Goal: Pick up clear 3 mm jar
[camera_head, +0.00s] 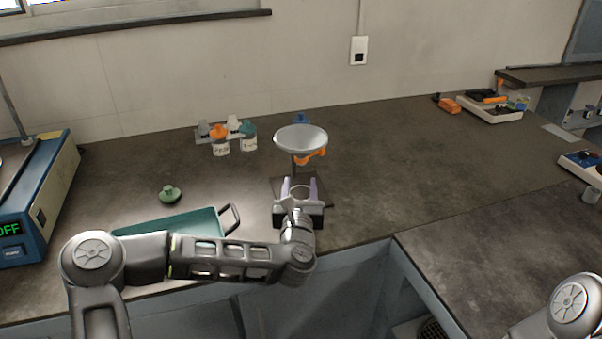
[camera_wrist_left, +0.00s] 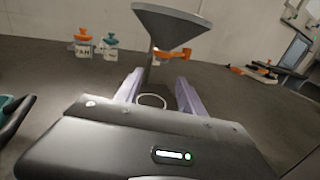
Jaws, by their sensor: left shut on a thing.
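A clear jar (camera_head: 299,194) with a round open rim is between the fingers of my left gripper (camera_head: 299,188). The gripper is shut on it, just in front of and below the grey funnel (camera_head: 301,138) on its stand. In the left wrist view the jar's pale rim (camera_wrist_left: 151,100) shows between the two purple fingers (camera_wrist_left: 154,92); its lower part is hidden by the gripper body. I cannot read a label on it. My right gripper is out of view; only part of that arm shows at the lower right.
Behind stand jars with orange (camera_head: 220,137) and teal (camera_head: 248,135) lids. A blue machine (camera_head: 42,200) stands at the far left.

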